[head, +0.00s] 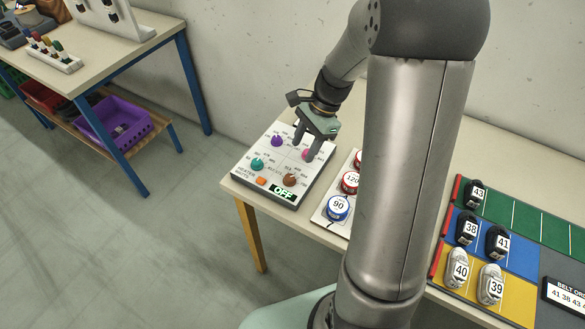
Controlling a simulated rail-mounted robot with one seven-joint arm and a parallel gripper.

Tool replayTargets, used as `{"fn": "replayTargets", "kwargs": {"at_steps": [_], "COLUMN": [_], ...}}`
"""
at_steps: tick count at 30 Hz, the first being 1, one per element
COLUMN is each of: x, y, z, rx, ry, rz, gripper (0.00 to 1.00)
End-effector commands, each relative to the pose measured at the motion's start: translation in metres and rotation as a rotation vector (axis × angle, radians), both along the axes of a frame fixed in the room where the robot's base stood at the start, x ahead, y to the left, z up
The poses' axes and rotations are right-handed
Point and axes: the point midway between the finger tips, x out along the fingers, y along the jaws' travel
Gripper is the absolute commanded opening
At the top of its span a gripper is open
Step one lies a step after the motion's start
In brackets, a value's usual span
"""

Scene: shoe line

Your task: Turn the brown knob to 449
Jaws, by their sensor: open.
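The brown knob (290,180) is at the lower right of a white control panel (242,173) on the table's left end. The panel's display (283,192) reads OFF. The number that the brown knob points to is too small to read. My gripper (305,147) is open and points down over the panel's upper right, by the pink knob (306,154). It is apart from the brown knob, farther back. I cannot tell whether a fingertip touches the pink knob.
A purple knob (277,141), a teal knob (257,164) and an orange button (261,181) share the panel. To its right are round numbered pieces, the nearest marked 90 (338,207). Numbered shoes stand on a coloured board (525,259). My arm hides the table's middle.

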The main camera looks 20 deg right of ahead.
Motion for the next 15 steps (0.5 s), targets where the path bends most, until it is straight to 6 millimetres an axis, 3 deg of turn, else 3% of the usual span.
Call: {"fn": "replayTargets", "kwargs": {"at_steps": [9, 15], "x": [-0.007, -0.007], "y": [0.025, 0.033], "z": [-0.061, -0.081], "rx": [0.000, -0.001], "ry": [0.005, 0.001], "rz": [0.001, 0.002], "gripper": [0.47, 0.47]}}
